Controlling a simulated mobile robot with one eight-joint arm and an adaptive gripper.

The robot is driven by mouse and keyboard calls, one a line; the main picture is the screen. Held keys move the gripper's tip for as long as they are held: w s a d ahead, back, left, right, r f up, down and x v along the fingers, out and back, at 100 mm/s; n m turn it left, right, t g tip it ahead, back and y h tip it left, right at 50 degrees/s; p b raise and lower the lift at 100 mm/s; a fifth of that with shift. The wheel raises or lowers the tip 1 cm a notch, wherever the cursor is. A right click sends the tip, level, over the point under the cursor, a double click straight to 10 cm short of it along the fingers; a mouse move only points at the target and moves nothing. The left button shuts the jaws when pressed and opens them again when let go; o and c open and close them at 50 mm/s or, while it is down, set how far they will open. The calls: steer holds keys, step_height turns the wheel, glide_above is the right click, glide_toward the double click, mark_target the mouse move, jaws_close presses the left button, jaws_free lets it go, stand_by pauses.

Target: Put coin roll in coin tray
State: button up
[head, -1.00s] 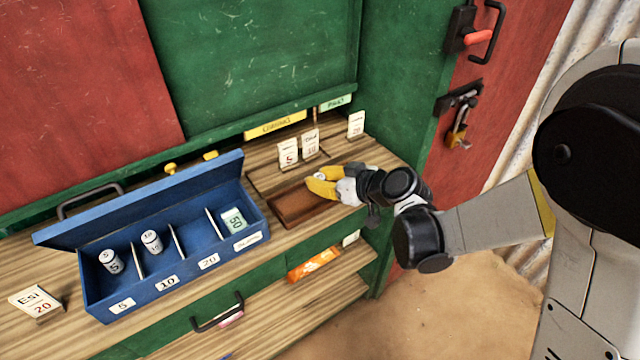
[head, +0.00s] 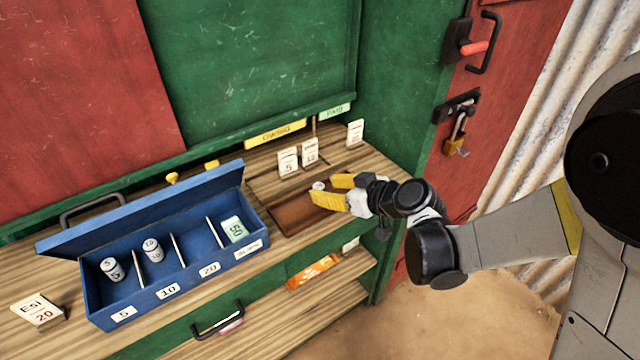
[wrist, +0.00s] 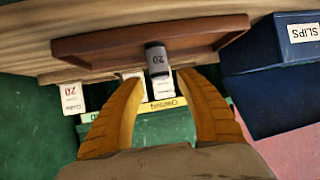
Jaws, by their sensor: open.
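A small coin roll marked 20 (wrist: 157,58) stands at the brown wooden tray (wrist: 225,24), in the wrist view. In the head view the roll (head: 318,186) is a pale spot by the tray (head: 287,219). My gripper (head: 327,189) has yellow fingers, spread apart and empty. In the wrist view the gripper (wrist: 163,80) has its fingertips on either side of the roll's line, with gaps on both sides. The blue box (head: 189,290) has compartments marked 5, 10, 20 and slips. A 5 roll (head: 112,269) and a 10 roll (head: 153,250) stand in it; the 20 compartment looks empty.
A green 50 bundle (head: 233,230) lies in the slips compartment. Small price cards (head: 288,161) stand behind the brown tray. The box's raised lid (head: 150,212) rises along its back. A card holder (head: 38,312) stands to the left. The green cabinet wall bounds the counter's right.

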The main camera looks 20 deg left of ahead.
steer(key=s+d+r+m+h, duration=0.3)
steer(key=s+d, duration=0.3)
steer(key=d, duration=0.4)
steer(key=s+d+r+m+h+p, duration=0.1)
steer(key=s+d+r+m+h, duration=0.3)
steer(key=d, duration=0.7)
steer(key=s+d+r+m+h+p, duration=0.1)
steer(key=s+d+r+m+h, duration=0.2)
steer(key=s+d, duration=0.5)
steer(key=d+r+m, duration=0.1)
steer(key=d, duration=0.2)
steer(key=shift+s+m+t+h, duration=0.3)
steer(key=shift+s+m+t, duration=0.1)
